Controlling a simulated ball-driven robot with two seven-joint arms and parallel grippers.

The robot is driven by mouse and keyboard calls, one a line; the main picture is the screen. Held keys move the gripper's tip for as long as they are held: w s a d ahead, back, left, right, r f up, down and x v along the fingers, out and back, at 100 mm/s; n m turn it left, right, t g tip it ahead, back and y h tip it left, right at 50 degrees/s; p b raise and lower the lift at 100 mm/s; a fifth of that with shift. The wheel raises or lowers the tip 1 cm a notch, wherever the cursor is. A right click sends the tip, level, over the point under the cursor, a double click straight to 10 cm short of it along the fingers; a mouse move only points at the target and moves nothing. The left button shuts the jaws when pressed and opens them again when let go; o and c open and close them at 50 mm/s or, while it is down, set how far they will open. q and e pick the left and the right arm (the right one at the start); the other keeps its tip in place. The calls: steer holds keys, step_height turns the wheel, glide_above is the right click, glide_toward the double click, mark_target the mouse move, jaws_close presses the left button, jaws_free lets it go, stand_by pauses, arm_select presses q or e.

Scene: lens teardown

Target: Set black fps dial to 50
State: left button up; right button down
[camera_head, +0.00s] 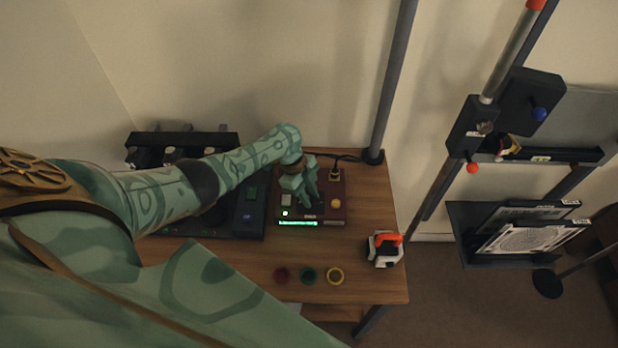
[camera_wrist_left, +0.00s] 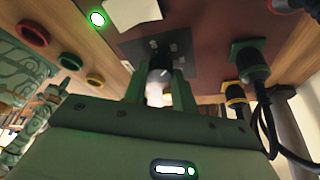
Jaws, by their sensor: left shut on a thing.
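A dark red control box (camera_head: 326,212) stands on the wooden table, with a lit green display strip (camera_head: 298,223) on its front edge. My left gripper (camera_head: 308,196) is over this box, pointing down at it. In the left wrist view, its two green fingers are shut on a small dial (camera_wrist_left: 158,74), one finger on each side. The dial stands on a dark plate (camera_wrist_left: 178,48) with small pale marks. The marks are too small and blurred to read, so I cannot tell the dial's setting. In the head view the gripper hides the dial.
Red, green and yellow rings (camera_head: 335,275) lie at the table front. A white and orange device (camera_head: 385,248) stands at the right edge. A dark unit (camera_head: 245,215) is left of the box. Cabled plugs (camera_wrist_left: 254,68) stand beside the dial. A grey pole (camera_head: 391,80) rises behind.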

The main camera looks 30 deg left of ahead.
arm_select(q)
steer(key=shift+w, duration=0.1)
steer(key=o, duration=1)
steer(key=shift+r, duration=0.1)
steer(key=p+v, duration=0.5)
steer(key=v, duration=1.1)
steer(key=shift+a, duration=0.2)
